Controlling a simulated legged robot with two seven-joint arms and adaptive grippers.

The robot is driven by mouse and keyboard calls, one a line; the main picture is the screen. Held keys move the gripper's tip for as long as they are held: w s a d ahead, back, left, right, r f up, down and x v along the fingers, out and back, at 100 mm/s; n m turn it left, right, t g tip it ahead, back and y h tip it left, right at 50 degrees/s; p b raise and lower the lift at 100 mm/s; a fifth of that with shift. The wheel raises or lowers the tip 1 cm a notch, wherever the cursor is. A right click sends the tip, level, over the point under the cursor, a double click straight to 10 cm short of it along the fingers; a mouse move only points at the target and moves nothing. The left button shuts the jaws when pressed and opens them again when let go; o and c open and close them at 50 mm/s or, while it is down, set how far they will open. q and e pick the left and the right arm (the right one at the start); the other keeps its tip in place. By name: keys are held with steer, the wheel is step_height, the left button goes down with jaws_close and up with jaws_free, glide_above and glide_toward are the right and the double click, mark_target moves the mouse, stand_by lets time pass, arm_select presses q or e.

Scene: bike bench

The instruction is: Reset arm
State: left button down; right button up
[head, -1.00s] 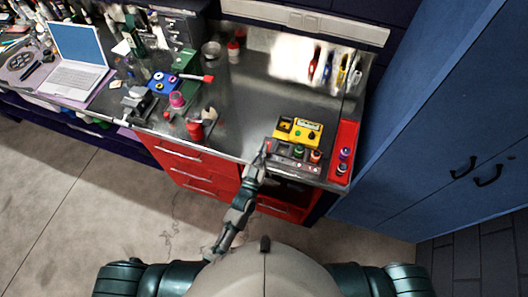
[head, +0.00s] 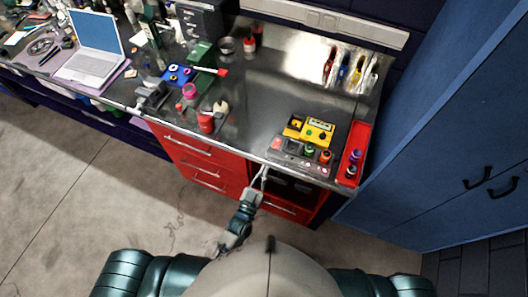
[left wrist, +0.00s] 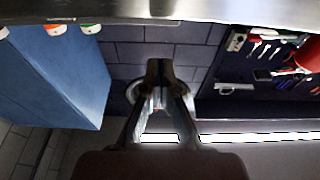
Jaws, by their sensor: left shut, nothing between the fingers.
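My left gripper (head: 262,172) is at the front edge of the workbench (head: 245,130), in front of the red drawer cabinet. It is shut and empty. In the left wrist view its two fingers (left wrist: 165,68) meet in the middle, with nothing between them. My left arm comes up from below to it in the head view. My right gripper is not in view.
On the bench are a yellow device (head: 318,131), a dark tray of bottles (head: 300,157), a red tray (head: 356,140), a red container (head: 206,123) and a laptop (head: 95,48). A blue cabinet (head: 450,150) stands at the right. Grey floor lies open at the left.

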arm_select(q)
steer(key=shift+d, duration=0.15)
steer(key=shift+f, duration=0.1)
steer(key=s+a+f+g+y, duration=0.1)
steer(key=s+a+f+g, duration=0.25)
steer(key=f, duration=0.85)
steer(key=s+a+f+g+y, duration=0.1)
steer(key=s+a+f+g, duration=0.3)
steer(key=f, duration=0.7)
steer(key=s+a+f+g+y, duration=0.1)
steer(key=s+f+g, duration=0.3)
steer(key=f, duration=0.8)
steer(key=s+a+f+g+y, duration=0.1)
steer(key=s+a+f, duration=0.3)
steer(key=s, duration=0.5)
steer(key=s+a+f+g+y, duration=0.1)
steer(key=s+a+f+g, duration=0.2)
steer(key=s, duration=0.5)
steer(key=s+a+f+n+g+y, duration=0.1)
steer(key=s+a+f+g, duration=0.2)
steer(key=s+a+f, duration=0.2)
steer(key=s+f, duration=0.2)
steer(key=s, duration=0.2)
steer(key=shift+s+f, duration=0.3)
steer(key=shift+f, duration=0.05)
